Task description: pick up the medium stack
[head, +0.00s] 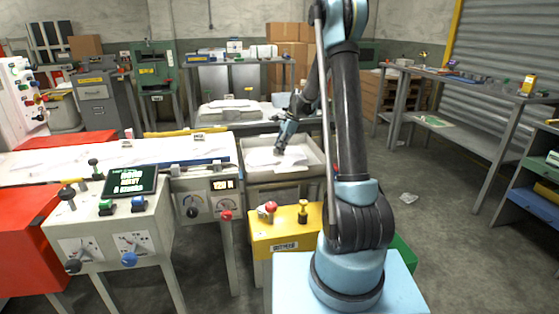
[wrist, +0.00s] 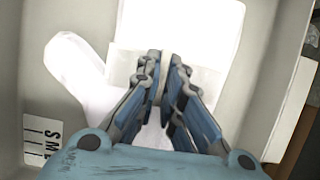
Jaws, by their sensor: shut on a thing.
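In the head view the white stack (head: 262,158) shows inside the bin (head: 318,160). My gripper (wrist: 167,62) is over the stack with its two fingers nearly together, shut on part of it; it also shows in the head view (head: 279,148). The fingers hide the gripped part. I cannot tell whether the stack is lifted off the bin floor.
A label (wrist: 43,137) is on the bin at lower left in the wrist view. A yellow box with a red button (head: 290,232) stands in front of the bin. A machine with long white film (head: 120,155) is at left. Open floor (head: 440,235) lies right.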

